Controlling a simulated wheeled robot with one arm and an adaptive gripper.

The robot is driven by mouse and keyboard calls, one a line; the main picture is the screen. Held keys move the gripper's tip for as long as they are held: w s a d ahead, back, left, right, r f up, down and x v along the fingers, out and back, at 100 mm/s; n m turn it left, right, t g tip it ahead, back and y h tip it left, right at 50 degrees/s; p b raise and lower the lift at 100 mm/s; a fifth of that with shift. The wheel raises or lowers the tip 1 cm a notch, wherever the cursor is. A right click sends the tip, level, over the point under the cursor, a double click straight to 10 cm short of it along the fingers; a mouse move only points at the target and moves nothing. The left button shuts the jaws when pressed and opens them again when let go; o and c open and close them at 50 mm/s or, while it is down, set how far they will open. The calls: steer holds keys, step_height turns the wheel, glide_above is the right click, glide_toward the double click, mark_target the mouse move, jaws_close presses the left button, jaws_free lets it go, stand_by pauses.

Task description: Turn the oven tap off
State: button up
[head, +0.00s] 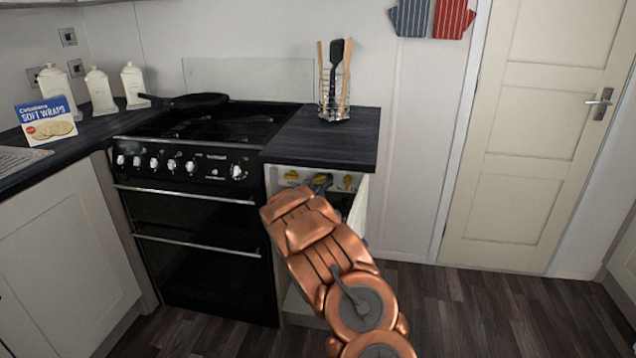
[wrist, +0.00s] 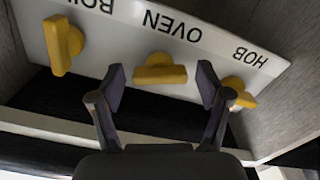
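The oven tap (wrist: 160,70) is a yellow handle on a white panel under the upside-down label OVEN in the wrist view. Its bar lies across the picture, parallel to the panel's long side. My gripper (wrist: 160,86) is open, with one dark fingertip on each side of the oven tap and visible gaps between them. In the head view my gripper (head: 320,182) is at the panel in the open cupboard, and it mostly hides the oven tap.
The boiler tap (wrist: 65,46) stands upright in the wrist picture, left of my gripper. The hob tap (wrist: 240,90) is close beside the right finger, which partly covers it. The cupboard door (head: 358,213) is open at the right. The black cooker (head: 195,210) stands left.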

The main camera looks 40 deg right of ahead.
steer(key=c, duration=1)
steer(key=shift+o, duration=0.2)
steer(key=shift+a+m+b, duration=0.1)
steer(key=shift+m+b, duration=0.6)
steer(key=shift+m, duration=0.2)
steer(key=shift+m+b, duration=0.8)
steer(key=shift+m, duration=0.5)
steer(key=o, duration=1.2)
steer(key=shift+c, duration=0.2)
steer(key=v, duration=1.2)
